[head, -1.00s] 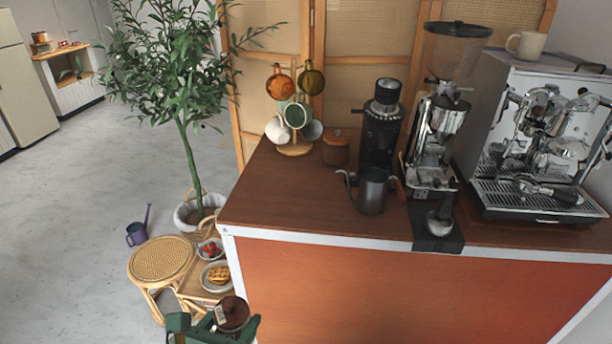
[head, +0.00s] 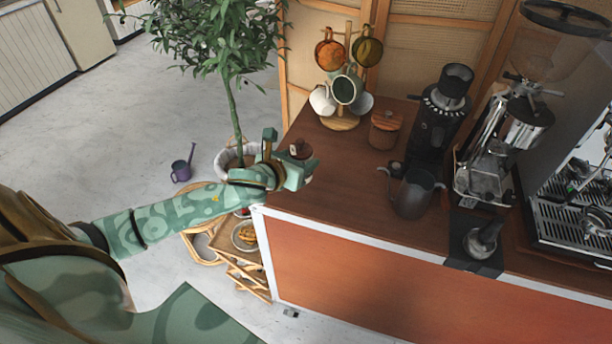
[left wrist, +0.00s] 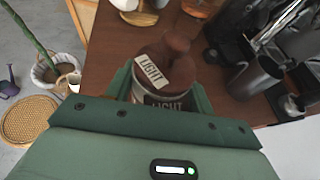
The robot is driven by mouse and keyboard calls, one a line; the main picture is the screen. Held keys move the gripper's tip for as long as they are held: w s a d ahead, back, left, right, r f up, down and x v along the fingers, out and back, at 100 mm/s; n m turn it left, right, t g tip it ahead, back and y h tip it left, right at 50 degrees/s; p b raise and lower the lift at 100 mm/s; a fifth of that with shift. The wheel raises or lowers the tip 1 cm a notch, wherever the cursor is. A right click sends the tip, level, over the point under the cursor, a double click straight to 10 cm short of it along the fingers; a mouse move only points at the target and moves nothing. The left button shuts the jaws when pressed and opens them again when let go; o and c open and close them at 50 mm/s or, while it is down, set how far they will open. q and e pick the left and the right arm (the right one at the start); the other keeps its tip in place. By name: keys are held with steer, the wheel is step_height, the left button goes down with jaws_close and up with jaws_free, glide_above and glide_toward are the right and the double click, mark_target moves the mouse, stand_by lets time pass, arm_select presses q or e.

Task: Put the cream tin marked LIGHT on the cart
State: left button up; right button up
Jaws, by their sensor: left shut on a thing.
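The cream tin marked LIGHT (left wrist: 165,72) has a brown knobbed lid with a LIGHT label, and LIGHT also shows on its body. My left gripper (left wrist: 163,92) is shut on it, one finger on each side. In the head view my left gripper (head: 285,168) is at the left edge of the cart top (head: 350,185), and the tin's dark lid (head: 300,149) shows between the fingers. Most of the tin's body is hidden there. I cannot tell whether its base touches the cart. My right gripper is out of view.
A mug tree (head: 340,122), a wooden canister (head: 385,130), a dark grinder (head: 442,115) and a dark pitcher (head: 417,192) stand on the cart. The front left of the top is clear. A plant (head: 230,40) and a rattan stool (head: 195,240) stand left of the cart.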

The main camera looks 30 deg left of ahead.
arm_select(q)
steer(key=w+f+b, duration=0.1)
steer(key=f, duration=0.2)
steer(key=w+f+b, duration=0.1)
steer(key=f, duration=0.1)
steer(key=w+a+f+b, duration=0.1)
steer(key=w+f, duration=0.1)
steer(key=f, duration=0.1)
steer(key=shift+f, duration=0.3)
steer(key=shift+s+r, duration=0.1)
steer(key=o, duration=1.2)
